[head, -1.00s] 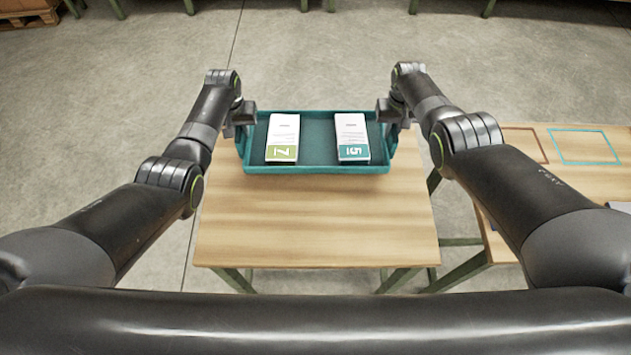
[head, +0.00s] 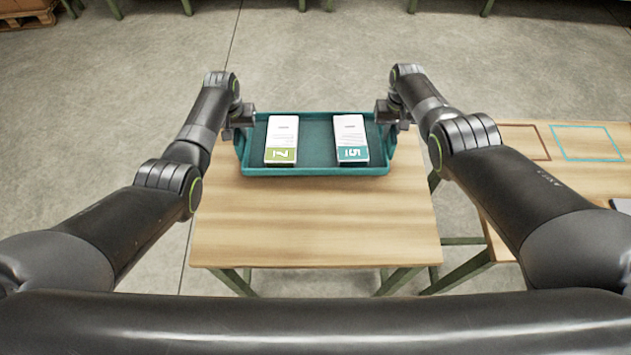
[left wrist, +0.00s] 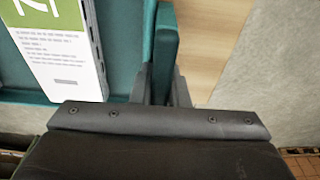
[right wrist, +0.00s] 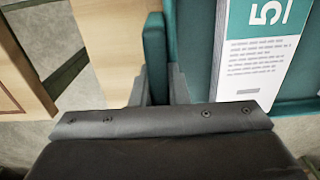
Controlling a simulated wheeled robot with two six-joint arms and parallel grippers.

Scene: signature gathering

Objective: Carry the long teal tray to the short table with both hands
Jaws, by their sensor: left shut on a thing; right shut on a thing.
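The long teal tray (head: 316,171) is at the far end of a wooden table (head: 316,230), over its far edge. I cannot tell whether it rests on the top or hangs just above it. Two booklet stacks lie in it: one marked 7 with a green band (head: 282,138) at left, one marked 5 with a teal band (head: 350,138) at right. My left gripper (head: 242,120) is shut on the tray's left end wall, which also shows in the left wrist view (left wrist: 165,50). My right gripper (head: 388,115) is shut on the right end wall, seen in the right wrist view (right wrist: 155,50).
A second wooden table (head: 510,200) stands to the right, with a brown outline (head: 527,143) and a teal outline (head: 587,143) on its top. A gap separates the tables. The near part of the first table is bare. Open concrete floor (head: 320,55) lies beyond.

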